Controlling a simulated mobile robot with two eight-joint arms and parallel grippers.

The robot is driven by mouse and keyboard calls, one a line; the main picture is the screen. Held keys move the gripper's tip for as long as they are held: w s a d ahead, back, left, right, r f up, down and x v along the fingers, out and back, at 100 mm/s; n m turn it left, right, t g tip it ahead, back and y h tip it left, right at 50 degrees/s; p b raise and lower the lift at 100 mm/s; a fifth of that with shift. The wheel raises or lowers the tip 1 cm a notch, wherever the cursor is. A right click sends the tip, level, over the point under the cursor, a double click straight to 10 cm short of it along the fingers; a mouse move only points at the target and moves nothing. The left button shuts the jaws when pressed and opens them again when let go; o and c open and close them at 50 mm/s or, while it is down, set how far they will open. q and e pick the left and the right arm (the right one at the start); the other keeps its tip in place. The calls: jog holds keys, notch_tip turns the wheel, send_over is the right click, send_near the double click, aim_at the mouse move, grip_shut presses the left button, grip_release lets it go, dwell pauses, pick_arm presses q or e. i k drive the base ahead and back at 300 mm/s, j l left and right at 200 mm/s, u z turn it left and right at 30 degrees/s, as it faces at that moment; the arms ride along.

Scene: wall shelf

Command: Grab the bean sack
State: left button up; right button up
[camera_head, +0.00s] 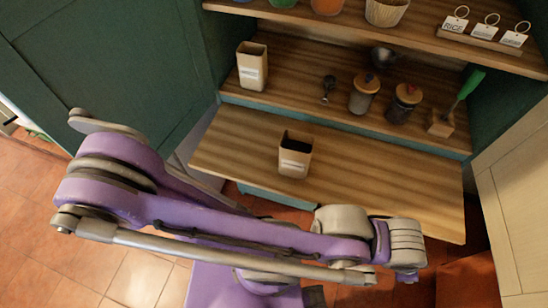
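Two tan paper sacks with white labels are in view. One sack (295,155) stands upright and open on the lower wooden board, with a dark inside. The other sack (252,66) stands at the left end of the middle shelf. Their labels are too small to read, so I cannot tell for sure which one holds beans. My purple arm reaches across the front from left to right, below the lower board's sack and apart from it. No gripper fingers can be made out on it. My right gripper does not show.
A dark scoop (328,88), two lidded jars (363,94) (403,104) and a green-handled tool (466,90) in a wooden block stand on the middle shelf. A rack of tags (484,36) and pots are above. The lower board (400,185) is clear right of its sack.

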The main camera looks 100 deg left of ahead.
aim_at(296, 148)
jog(key=u, duration=0.9)
jog(key=l+u, duration=0.1)
jog(key=u, duration=1.65)
jog(key=k+u, duration=0.1)
jog(key=u, duration=0.35)
jog(key=i+l+u, duration=0.1)
jog(key=l+u, duration=0.6)
jog(key=i+l, duration=0.05)
jog(key=l, duration=0.05)
